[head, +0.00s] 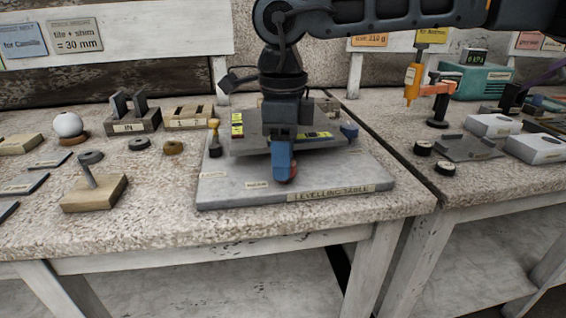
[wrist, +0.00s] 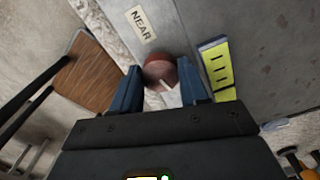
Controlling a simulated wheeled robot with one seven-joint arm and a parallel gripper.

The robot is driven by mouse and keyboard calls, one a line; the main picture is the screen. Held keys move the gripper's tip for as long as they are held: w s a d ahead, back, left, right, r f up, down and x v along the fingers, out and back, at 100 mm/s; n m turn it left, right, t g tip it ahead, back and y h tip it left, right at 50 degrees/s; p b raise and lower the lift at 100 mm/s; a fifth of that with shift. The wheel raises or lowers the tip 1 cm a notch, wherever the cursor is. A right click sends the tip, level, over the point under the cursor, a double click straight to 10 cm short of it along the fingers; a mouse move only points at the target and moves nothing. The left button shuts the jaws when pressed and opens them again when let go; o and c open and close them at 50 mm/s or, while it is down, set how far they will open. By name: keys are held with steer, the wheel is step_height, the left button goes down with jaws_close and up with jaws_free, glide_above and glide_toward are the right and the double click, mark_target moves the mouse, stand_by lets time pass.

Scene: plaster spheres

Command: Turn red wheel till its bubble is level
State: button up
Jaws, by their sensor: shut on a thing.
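My gripper (head: 283,170) points down at the near edge of the levelling table (head: 350,178). Its blue fingers (wrist: 163,84) are shut on the red wheel (wrist: 158,70), one on each side, in the wrist view. Only a sliver of the red wheel (head: 292,180) shows beside the fingers in the head view. A white pointer or mark lies over the wheel. A yellow-green vial (wrist: 217,66) with dark lines sits right of the wheel; I cannot make out its bubble.
A blue wheel (head: 349,131) stands at the plate's right corner and a yellow-topped post (head: 214,125) at its left. A wooden block with a peg (head: 94,190) is left of the base. A second bench with a teal device (head: 475,79) stands at right.

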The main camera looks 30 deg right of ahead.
steer(key=m+b, duration=0.2)
steer(key=m, duration=0.2)
steer(key=shift+w+m, duration=0.1)
steer(key=shift+m, duration=0.2)
steer(key=m+b, duration=0.1)
steer(key=m, duration=0.2)
steer(key=shift+d+m+b, duration=0.1)
steer(key=shift+m+b, duration=0.2)
steer(key=shift+m, duration=0.1)
steer(key=m+b, duration=0.2)
steer(key=m, duration=0.2)
steer(key=shift+m+b, duration=0.65)
steer(key=shift+m, duration=1.45)
steer(key=o, duration=1.1)
steer(key=shift+c, duration=0.2)
